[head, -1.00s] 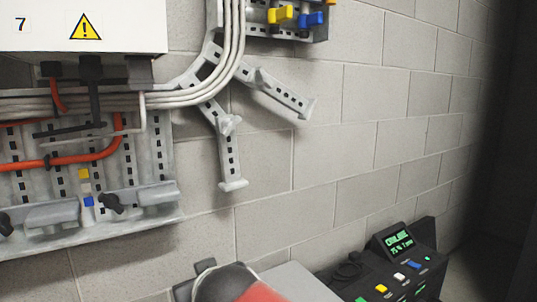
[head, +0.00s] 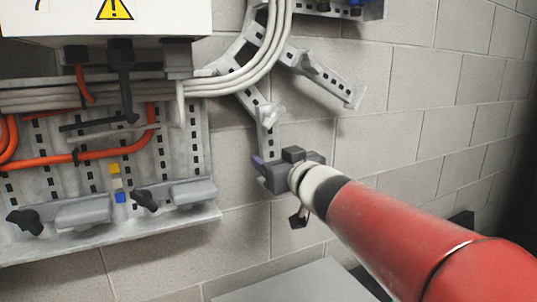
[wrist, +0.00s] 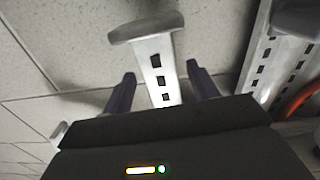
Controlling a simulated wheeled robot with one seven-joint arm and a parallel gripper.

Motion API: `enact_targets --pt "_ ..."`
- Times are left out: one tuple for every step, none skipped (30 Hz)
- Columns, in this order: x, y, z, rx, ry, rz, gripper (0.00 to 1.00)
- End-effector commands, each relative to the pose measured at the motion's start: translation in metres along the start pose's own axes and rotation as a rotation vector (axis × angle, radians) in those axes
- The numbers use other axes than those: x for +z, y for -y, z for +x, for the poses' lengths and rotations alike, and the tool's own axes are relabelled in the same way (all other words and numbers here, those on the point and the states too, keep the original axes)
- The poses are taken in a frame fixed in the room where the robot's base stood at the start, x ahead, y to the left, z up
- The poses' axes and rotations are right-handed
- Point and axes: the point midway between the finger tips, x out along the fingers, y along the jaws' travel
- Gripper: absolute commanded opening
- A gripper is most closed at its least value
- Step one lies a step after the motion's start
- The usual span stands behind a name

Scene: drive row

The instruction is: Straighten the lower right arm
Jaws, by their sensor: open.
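Two grey slotted metal arms branch off the curved cable tray on the wall in the head view. One slotted arm (head: 268,122) hangs down, leaning slightly; the other slotted arm (head: 325,79) slants down to the right. My gripper (head: 263,160) is at the lower end of the hanging arm and hides its end plate in the head view. In the wrist view, my gripper (wrist: 161,72) is open, with one purple finger on each side of the slotted arm (wrist: 158,68). The end plate (wrist: 146,27) lies beyond the fingertips. Gaps show on both sides; I see no firm contact.
White cables (head: 262,58) curve above the arms. A white box with a warning sign (head: 115,8) and a slotted panel with orange cables (head: 60,162) are at the left. Bare block wall (head: 420,95) is at the right. A grey surface (head: 295,283) is below.

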Motion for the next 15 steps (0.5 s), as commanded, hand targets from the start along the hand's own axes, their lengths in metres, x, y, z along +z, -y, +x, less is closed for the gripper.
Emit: enact_targets --pt "0.002 0.0 0.01 -0.001 0.001 0.0 0.59" --pt "0.002 0.0 0.015 -0.001 0.001 0.001 0.59" --pt "0.002 0.0 0.02 -0.001 0.0 0.002 0.59" --pt "0.002 0.0 0.025 -0.001 0.001 0.002 0.59" --pt "0.001 0.0 0.028 0.0 0.0 0.001 0.59" --pt "0.001 0.0 0.033 0.0 0.001 0.0 0.59" --pt "0.001 0.0 0.035 0.0 0.0 -0.001 0.59" --pt "0.001 0.0 0.038 0.0 0.0 -0.001 0.59" --pt "0.001 0.0 0.04 0.0 -0.001 0.0 0.59" --pt "0.0 0.0 0.041 0.0 -0.001 0.0 0.59" --pt "0.0 0.0 0.042 0.0 -0.001 0.0 0.59" --pt "0.0 0.0 0.043 0.001 -0.001 0.0 0.59" --pt "0.0 0.0 0.044 0.001 -0.001 0.0 0.59" --pt "0.0 0.0 0.044 0.001 -0.001 0.0 0.59" --pt "0.0 0.0 0.044 0.001 -0.001 0.0 0.59"
